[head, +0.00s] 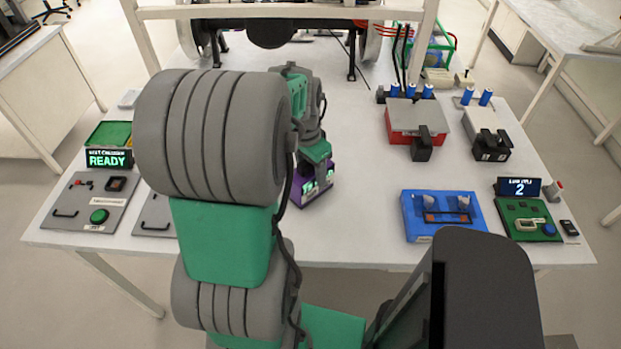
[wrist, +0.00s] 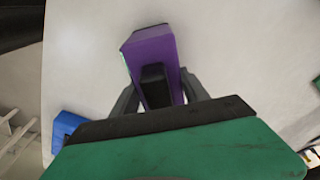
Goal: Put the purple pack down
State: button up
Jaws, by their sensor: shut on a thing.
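The purple pack (wrist: 150,50) is a box with a black block on its upper face, seen in the wrist view. My gripper (wrist: 155,92) is shut on it, with one grey finger on each side of the black block. In the head view the purple pack (head: 311,194) shows at the middle of the white table, below my gripper (head: 317,172) and partly hidden by my arm. I cannot tell whether its underside touches the table.
A blue tray (head: 412,222) and a green board (head: 526,233) lie to the right. A red box (head: 398,132) and a grey unit (head: 478,126) stand behind them. Grey panels (head: 93,205) and a READY display (head: 109,159) are at the left. White table top (head: 355,200) is clear right of the pack.

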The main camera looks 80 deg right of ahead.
grip_shut()
jog(key=shift+d+r, duration=0.1)
dwell(0.4)
